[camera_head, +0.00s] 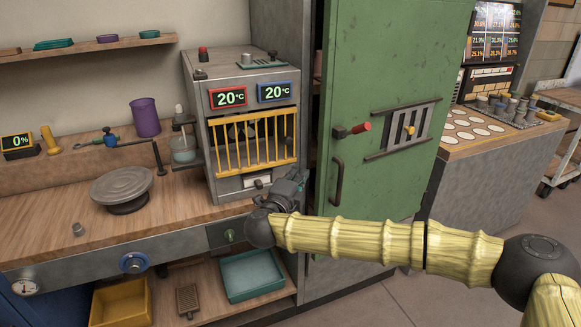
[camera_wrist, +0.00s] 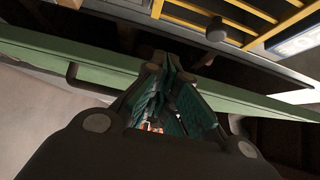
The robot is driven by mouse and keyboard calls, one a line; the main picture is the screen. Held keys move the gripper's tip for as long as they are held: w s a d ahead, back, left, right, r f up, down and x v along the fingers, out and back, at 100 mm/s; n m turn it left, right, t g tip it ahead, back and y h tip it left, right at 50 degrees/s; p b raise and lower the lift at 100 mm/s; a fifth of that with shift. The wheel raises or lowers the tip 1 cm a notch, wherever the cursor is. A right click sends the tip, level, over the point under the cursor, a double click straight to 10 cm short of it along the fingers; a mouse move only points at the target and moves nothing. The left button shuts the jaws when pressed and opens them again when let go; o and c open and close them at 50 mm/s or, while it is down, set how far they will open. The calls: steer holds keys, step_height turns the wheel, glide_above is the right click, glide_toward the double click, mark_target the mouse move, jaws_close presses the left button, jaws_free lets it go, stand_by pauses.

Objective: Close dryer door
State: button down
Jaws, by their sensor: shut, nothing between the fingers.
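The dryer's tall green door (camera_head: 385,75) stands ajar in the head view, with a dark gap (camera_head: 311,165) along its left edge. It has a dark vertical handle (camera_head: 337,180), a red-tipped lever (camera_head: 352,130) and a slotted vent (camera_head: 405,130). In the wrist view, the green door (camera_wrist: 105,68) shows as a narrow slanted band behind my gripper (camera_wrist: 168,68). The fingers are together and empty. Whether they touch the door is unclear.
A grey kiln with a yellow barred front (camera_head: 255,143) stands just left of the gap, close to my gripper. The wooden bench (camera_head: 60,228) holds a turntable (camera_head: 122,187) and a purple cup (camera_head: 145,117). Open floor (camera_head: 370,305) lies before the door.

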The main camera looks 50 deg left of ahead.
steer(key=shift+s+a+b, duration=0.5)
steer(key=shift+s, duration=0.3)
steer(key=shift+s, duration=0.1)
